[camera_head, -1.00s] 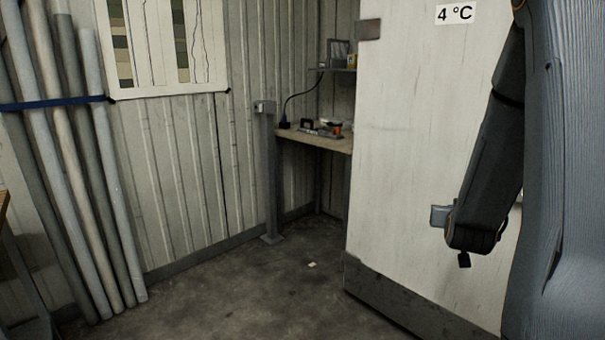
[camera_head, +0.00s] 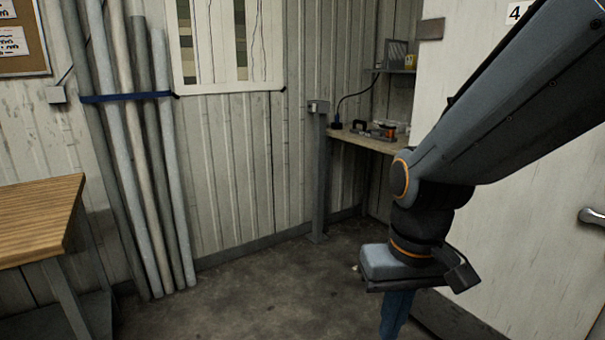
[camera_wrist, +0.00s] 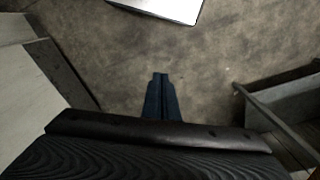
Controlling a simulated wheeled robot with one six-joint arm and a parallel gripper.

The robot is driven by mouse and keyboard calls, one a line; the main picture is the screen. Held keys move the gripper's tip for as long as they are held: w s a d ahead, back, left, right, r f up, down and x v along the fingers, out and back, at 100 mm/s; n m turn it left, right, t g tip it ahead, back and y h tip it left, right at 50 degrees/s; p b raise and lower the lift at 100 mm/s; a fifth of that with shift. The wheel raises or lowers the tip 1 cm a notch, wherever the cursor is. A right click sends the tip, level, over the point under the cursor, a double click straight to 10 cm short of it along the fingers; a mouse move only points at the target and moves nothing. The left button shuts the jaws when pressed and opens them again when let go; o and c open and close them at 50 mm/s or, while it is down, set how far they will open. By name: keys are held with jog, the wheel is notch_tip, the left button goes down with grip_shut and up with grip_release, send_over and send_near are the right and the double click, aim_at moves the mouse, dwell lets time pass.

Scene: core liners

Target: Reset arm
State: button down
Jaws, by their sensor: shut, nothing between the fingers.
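My gripper (camera_head: 396,318) hangs pointing down at the lower right of the head view, below my bent arm. Its blue fingers run out of the bottom edge there. In the wrist view my gripper (camera_wrist: 160,80) shows its two fingers together, with nothing between them, above bare floor. My arm covers part of the white door and part of the small bench.
A wooden table (camera_head: 38,215) stands at the left, beside long tubes (camera_head: 135,150) strapped to the wall. A small bench (camera_head: 365,141) with tools is at the back, next to a grey post (camera_head: 320,175). A white door (camera_head: 540,235) is at the right. The middle floor (camera_head: 250,290) is clear.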

jog(key=s+d+r+m+p, duration=0.1)
jog(key=d+r+p, duration=0.4)
jog(key=p, duration=0.8)
jog(key=shift+s+d+r+g+h, duration=0.15)
jog(key=shift+s+r+g+h, duration=0.15)
jog(key=shift+s+r, duration=0.45)
jog(key=shift+w+r, duration=0.2)
